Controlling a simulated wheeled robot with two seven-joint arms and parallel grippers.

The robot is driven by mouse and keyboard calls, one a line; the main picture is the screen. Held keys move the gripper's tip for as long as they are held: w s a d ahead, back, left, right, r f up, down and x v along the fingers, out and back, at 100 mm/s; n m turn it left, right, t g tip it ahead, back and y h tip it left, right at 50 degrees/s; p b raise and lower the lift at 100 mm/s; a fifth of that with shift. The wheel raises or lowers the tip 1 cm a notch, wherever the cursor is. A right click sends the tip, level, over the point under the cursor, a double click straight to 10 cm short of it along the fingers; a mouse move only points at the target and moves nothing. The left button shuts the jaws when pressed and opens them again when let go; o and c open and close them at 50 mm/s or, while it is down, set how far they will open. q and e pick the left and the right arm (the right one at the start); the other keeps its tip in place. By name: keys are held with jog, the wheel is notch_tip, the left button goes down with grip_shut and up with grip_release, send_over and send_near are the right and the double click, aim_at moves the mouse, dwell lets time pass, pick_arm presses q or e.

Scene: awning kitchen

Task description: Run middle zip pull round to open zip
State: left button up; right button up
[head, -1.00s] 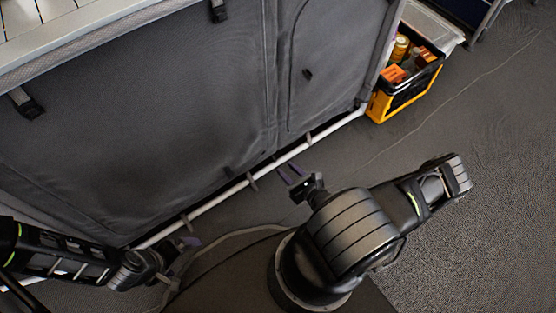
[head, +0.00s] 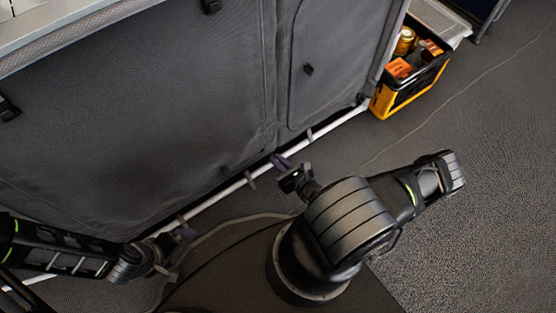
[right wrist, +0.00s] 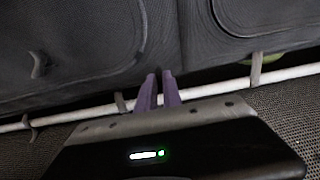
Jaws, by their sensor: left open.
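A dark grey fabric kitchen front (head: 150,110) has zipped panels with curved seams. A small dark tab (head: 308,69) sits on its right panel; I cannot tell whether it is the middle zip pull. A grey tab hangs low on the left panel (right wrist: 38,65) in the right wrist view. My right gripper (head: 281,162) is low at the front, near the seam between the panels. Its purple fingers (right wrist: 159,80) have a narrow gap, with nothing visible between them. My left gripper (head: 178,247) is open by the bottom rail at lower left, apart from any tab.
A white rail (head: 232,189) with grey straps runs along the bottom of the front. A yellow and black crate (head: 383,102) with cans and boxes stands at the right end.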

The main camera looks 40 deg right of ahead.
grip_shut()
dwell(0.8)
